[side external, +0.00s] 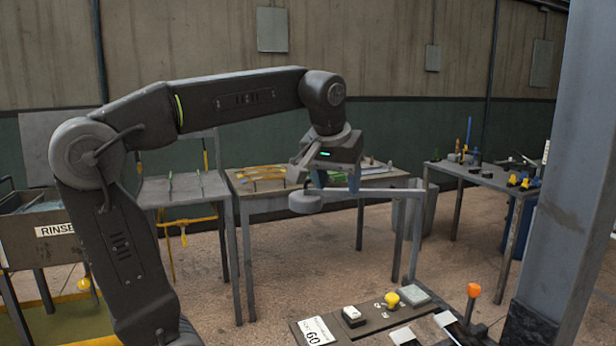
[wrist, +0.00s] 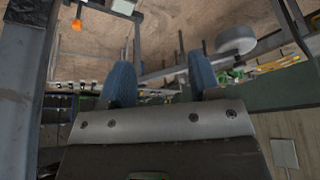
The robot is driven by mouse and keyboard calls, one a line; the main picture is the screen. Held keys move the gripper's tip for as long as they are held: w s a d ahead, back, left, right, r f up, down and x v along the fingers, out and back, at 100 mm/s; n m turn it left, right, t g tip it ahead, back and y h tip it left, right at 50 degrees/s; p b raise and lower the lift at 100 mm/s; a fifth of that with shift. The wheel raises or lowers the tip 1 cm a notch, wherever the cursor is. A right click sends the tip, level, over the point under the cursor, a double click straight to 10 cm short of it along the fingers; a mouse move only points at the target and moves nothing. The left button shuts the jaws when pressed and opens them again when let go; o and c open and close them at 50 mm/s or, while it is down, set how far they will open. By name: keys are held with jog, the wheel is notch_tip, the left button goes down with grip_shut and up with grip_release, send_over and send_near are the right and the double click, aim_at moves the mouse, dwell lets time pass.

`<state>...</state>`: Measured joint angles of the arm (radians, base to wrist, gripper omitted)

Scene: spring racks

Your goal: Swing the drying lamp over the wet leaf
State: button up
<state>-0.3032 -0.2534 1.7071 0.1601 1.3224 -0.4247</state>
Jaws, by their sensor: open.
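The drying lamp has a round grey head (side external: 305,202) on a thin horizontal arm (side external: 385,191), which runs right to an upright post (side external: 415,240). My gripper (side external: 338,186) points down at the lamp arm, close to the head, with its blue fingers apart and empty. In the wrist view the fingers of my gripper (wrist: 160,66) are spread, and the lamp head (wrist: 235,40) shows beyond the right finger. The lamp arm appears to cross near the fingertips; I cannot tell whether they touch it. I cannot pick out the wet leaf for certain.
A control panel (side external: 375,318) with a yellow button and an orange-topped lever (side external: 472,300) is in front. A grey pillar (side external: 575,170) stands at right. Behind are a rack table (side external: 240,187) with yellow strips, a tool table (side external: 480,178) and a rinse tank (side external: 25,240).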

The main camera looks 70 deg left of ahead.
jog(key=w+a+r+n+g, duration=0.1)
jog(key=a+r+n, duration=0.15)
jog(key=a, duration=0.35)
jog(key=w+a+r+n+g+y, duration=0.1)
jog(key=a+r+n, duration=0.1)
jog(key=a+n, duration=0.3)
jog(key=w+a+r+n+g, duration=0.1)
jog(key=a+r+n, duration=0.1)
jog(key=a, duration=0.5)
jog(key=shift+y, duration=0.3)
jog(key=x, duration=1.3)
grip_shut()
